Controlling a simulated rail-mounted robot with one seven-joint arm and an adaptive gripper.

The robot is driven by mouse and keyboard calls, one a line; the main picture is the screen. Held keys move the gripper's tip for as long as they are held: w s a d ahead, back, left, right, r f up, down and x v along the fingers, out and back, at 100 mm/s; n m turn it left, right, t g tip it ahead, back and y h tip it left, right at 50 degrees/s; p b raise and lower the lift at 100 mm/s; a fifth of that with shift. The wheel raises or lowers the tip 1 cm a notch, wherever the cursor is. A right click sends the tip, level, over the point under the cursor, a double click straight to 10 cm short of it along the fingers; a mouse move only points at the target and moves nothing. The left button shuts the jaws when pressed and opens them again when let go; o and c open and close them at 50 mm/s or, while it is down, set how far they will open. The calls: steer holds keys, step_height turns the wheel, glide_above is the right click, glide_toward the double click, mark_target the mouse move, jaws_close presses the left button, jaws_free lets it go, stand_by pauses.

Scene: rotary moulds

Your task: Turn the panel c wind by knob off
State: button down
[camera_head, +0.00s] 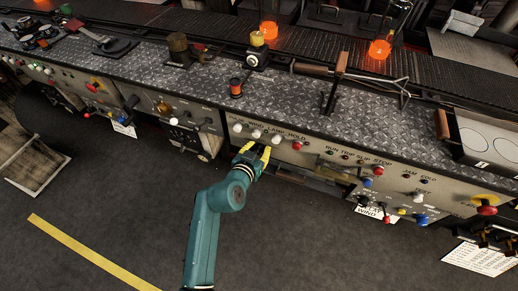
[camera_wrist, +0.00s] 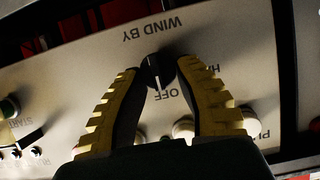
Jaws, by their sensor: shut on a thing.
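In the wrist view, a black rotary knob (camera_wrist: 159,70) sits on a pale metal panel (camera_wrist: 95,65). The panel's lettering is upside down there, with WIND BY above the knob and OFF just below it. A thin pale mark shows near the knob's OFF side, but its exact pointing is hard to tell. My gripper (camera_head: 255,150) has its two yellow ridged fingers shut on the knob, one fingertip on each side. In the head view it reaches the lower part of the front panel, and the fingers and wrist hide the knob.
White buttons (camera_head: 256,133) line the panel above my gripper. More controls lie to the right, including a red mushroom button (camera_head: 486,210). The patterned metal bench top (camera_head: 290,95) is behind. Glowing orange pieces (camera_head: 379,48) stand farther back. The dark floor in front is open.

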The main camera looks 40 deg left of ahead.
steer(key=c, duration=1)
jaws_free()
steer(key=shift+f, duration=0.25)
steer(key=shift+o, duration=1.4)
steer(key=shift+r, duration=0.15)
steer(key=v, duration=1.2)
